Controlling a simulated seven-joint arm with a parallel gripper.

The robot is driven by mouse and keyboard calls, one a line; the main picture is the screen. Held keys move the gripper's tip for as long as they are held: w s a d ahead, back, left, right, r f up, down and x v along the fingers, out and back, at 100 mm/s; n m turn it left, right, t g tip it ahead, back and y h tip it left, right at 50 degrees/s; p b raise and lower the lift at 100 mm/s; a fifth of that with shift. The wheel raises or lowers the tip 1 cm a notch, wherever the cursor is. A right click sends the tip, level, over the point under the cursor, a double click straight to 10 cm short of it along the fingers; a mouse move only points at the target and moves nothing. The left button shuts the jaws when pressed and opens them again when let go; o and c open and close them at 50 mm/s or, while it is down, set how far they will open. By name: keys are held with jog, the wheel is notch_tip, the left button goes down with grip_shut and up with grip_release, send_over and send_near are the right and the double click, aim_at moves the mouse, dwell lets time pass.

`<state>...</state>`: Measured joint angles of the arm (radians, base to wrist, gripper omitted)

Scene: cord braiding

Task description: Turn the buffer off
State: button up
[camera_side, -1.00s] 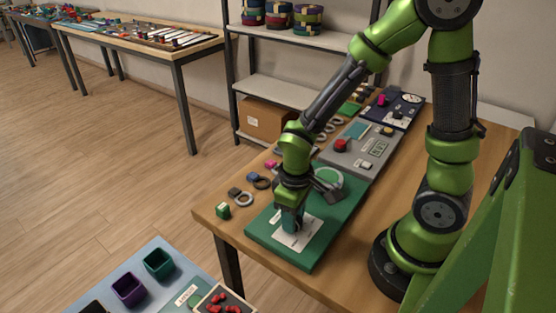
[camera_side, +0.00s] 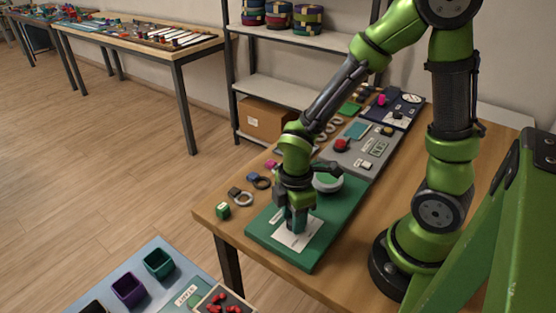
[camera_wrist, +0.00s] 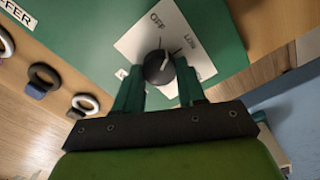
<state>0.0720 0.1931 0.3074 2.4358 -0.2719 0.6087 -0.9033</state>
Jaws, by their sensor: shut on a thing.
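The buffer is a green panel (camera_side: 318,238) at the table's near end, with a round white and green pad (camera_side: 328,183) on it. A white dial plate (camera_side: 299,240) lies near its front edge. In the wrist view the plate (camera_wrist: 204,62) reads OFF and LOW; another label at its left is mostly hidden. A dark round knob (camera_wrist: 157,69) sits on the plate. Its light pointer slants up and right, seemingly nearer the LOW mark than OFF. My gripper (camera_wrist: 159,73) is shut on the knob, a finger on each side. It also shows over the plate (camera_side: 295,222).
Dark rings (camera_side: 259,181) and a small green block (camera_side: 223,211) lie left of the panel. A grey panel (camera_side: 350,157) with a red button stands behind it. A blue-topped surface (camera_side: 130,264) with bins is at front left.

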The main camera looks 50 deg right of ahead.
jog(key=shift+n, duration=2.1)
jog(key=shift+a, duration=0.1)
jog(key=o, duration=1.1)
jog(key=shift+c, duration=0.2)
notch_tip(320, 180, up, 17)
